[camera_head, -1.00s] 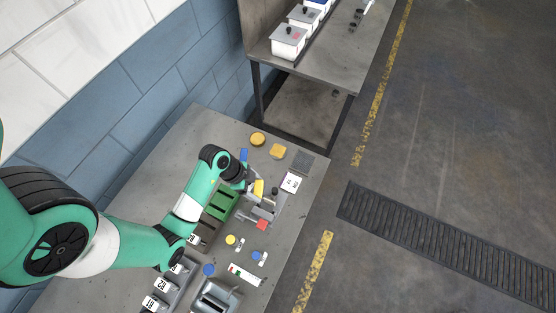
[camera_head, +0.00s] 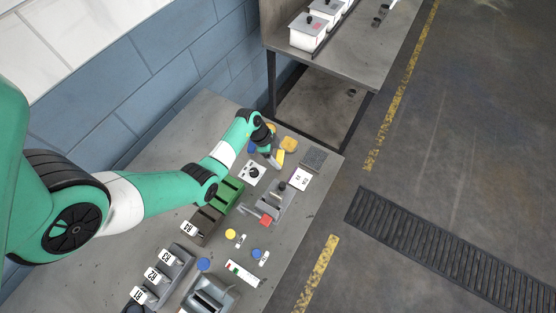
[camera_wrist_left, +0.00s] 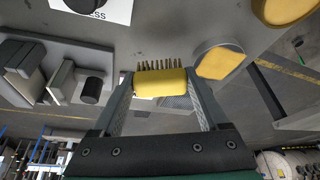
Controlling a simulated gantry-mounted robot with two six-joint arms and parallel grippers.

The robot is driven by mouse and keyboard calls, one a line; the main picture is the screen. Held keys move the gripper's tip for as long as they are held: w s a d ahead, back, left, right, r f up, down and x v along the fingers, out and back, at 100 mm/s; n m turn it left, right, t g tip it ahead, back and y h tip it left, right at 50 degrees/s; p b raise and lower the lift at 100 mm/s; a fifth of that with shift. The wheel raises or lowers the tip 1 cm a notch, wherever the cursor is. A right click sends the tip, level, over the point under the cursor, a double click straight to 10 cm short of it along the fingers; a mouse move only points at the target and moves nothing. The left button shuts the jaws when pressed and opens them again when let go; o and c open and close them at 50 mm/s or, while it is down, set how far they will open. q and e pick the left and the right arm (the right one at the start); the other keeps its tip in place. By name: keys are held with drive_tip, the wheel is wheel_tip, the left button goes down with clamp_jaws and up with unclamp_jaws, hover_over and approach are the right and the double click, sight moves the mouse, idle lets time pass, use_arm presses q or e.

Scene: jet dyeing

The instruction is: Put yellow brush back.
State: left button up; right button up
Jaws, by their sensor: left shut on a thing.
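My left gripper (camera_head: 273,151) is shut on the yellow brush (camera_head: 280,157), over the back part of the grey table. In the left wrist view the yellow brush (camera_wrist_left: 160,83) sits between the two fingers of my left gripper (camera_wrist_left: 160,90), bristles pointing toward the top of the picture. A yellow pad (camera_head: 289,144) lies just beyond the gripper; a yellow-topped piece (camera_wrist_left: 220,62) shows right of the brush in the wrist view. A rounder yellow piece (camera_wrist_left: 290,9) is at that view's top right. My right gripper is not in view.
A grey device (camera_head: 275,203) stands near the gripper, beside a white label card (camera_head: 301,179) and a dark grey pad (camera_head: 314,158). A green tray (camera_head: 228,194) and a white card with a black knob (camera_head: 251,173) are nearby. Labelled grey bins (camera_head: 172,268) line the near left.

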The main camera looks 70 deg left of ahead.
sight(278, 160)
use_arm(q)
wheel_tip(278, 160, down, 3)
drive_tip(key=shift+w+a+b, duration=0.1)
drive_tip(key=shift+b, duration=0.6)
drive_tip(key=shift+f, duration=0.1)
drive_tip(key=shift+f, duration=0.2)
drive_tip(key=o, duration=1.2)
drive_tip(key=shift+c, duration=0.2)
